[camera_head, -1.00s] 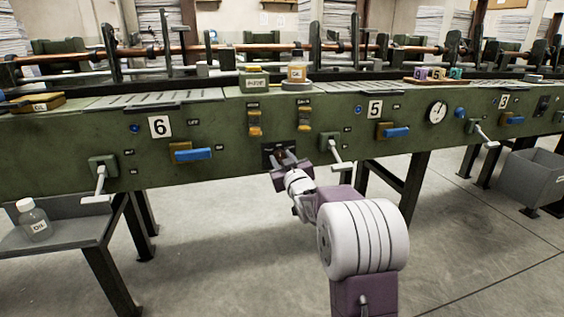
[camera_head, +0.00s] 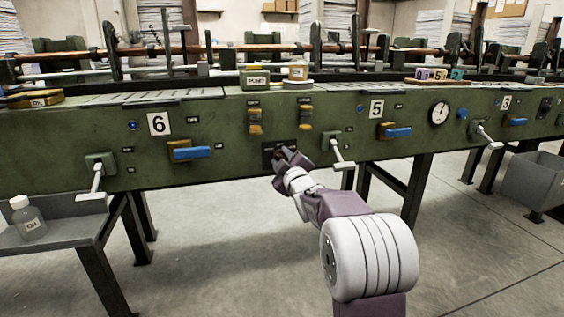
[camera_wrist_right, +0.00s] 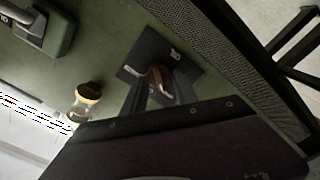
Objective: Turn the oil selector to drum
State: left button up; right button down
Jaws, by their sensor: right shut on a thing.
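My right gripper (camera_head: 283,157) is at this plate and hides most of the knob in the head view. In the right wrist view, the dark plate (camera_wrist_right: 152,52) shows with a reddish-brown knob (camera_wrist_right: 160,76) at its middle. The right gripper's fingers (camera_wrist_right: 154,92) are shut on the knob. My left gripper is not in view.
White-handled levers (camera_head: 342,157) (camera_head: 96,180) stick out right and left of the selector. Blue handles (camera_head: 191,153) (camera_head: 397,132) also project from the panel. An oil bottle (camera_head: 28,218) stands on the lower left shelf. The floor in front is clear.

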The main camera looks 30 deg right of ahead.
dwell(0.5)
jog(key=c, duration=1)
grip_release()
jog(key=p+v, duration=0.3)
jog(key=v, duration=0.6)
